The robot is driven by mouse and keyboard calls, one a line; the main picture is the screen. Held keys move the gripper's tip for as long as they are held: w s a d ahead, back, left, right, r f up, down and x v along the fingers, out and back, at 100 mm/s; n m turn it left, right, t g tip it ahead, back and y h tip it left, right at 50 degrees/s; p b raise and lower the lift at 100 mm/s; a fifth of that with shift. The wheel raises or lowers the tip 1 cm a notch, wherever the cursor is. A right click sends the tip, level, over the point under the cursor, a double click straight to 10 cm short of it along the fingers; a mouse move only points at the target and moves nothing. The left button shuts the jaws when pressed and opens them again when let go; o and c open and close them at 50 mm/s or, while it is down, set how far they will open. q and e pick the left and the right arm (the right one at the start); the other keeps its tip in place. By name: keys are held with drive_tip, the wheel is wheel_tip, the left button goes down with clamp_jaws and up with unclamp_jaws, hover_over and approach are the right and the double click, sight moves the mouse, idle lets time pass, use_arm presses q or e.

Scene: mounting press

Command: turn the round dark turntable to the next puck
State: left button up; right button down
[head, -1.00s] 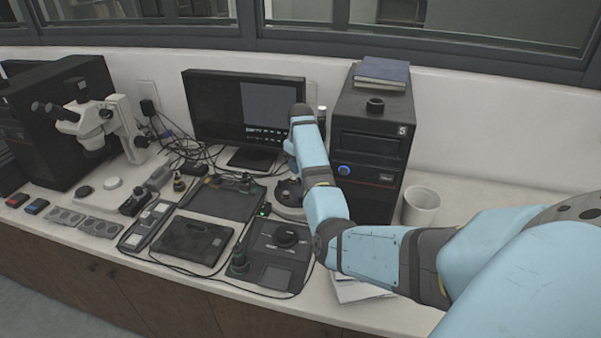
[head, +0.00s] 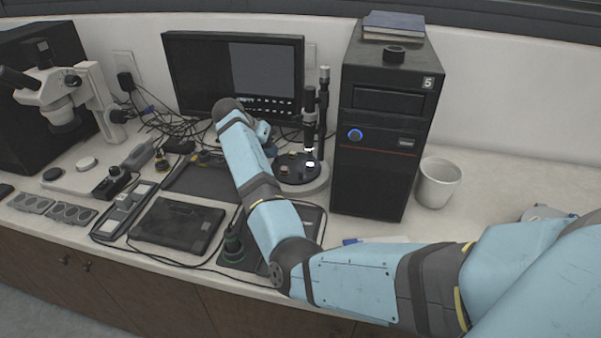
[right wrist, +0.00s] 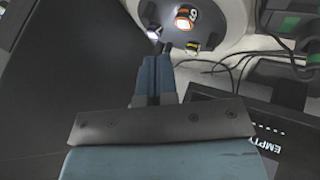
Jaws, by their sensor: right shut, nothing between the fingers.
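The round dark turntable (head: 318,176) sits on a pale round base left of the black computer tower, under an upright dark column with a light. Small pucks stand on it: a reddish one (head: 285,170), a yellowish one (head: 292,154) and a brightly lit one (head: 310,164). In the right wrist view the turntable (right wrist: 215,12) is at the top, with an orange-rimmed puck marked 9 (right wrist: 187,17) and a yellow-and-dark puck (right wrist: 192,46). My right gripper (right wrist: 160,47) is shut and empty, its tips close to the turntable's edge; contact is unclear. In the head view the forearm partly hides the hand (head: 270,150).
The computer tower (head: 375,150) stands close right of the turntable. A monitor (head: 235,75) stands behind; its screen reads EMPTY in the right wrist view (right wrist: 285,145). Loose cables lie left of the arm. A white cup (head: 437,183) is right of the tower.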

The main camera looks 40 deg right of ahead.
sight(292, 179)
use_arm(q)
drive_tip(key=shift+s+f+p, duration=0.1)
drive_tip(key=shift+s+p, duration=0.2)
drive_tip(key=shift+s, duration=0.25)
use_arm(e)
drive_tip(key=x, duration=0.9)
drive_tip(key=shift+s+d+f, duration=0.15)
drive_tip(key=shift+s+d, duration=0.05)
drive_tip(key=shift+s+p, duration=0.1)
drive_tip(key=shift+p, duration=0.4)
use_arm(q)
drive_tip(key=shift+r, duration=0.5)
use_arm(e)
drive_tip(key=shift+d, duration=0.1)
use_arm(q)
drive_tip(key=shift+s+r+p, duration=0.1)
drive_tip(key=shift+r+p, duration=0.1)
drive_tip(key=shift+p, duration=0.35)
use_arm(e)
drive_tip(key=shift+s+n+t, duration=0.15)
drive_tip(key=shift+n+t, duration=0.15)
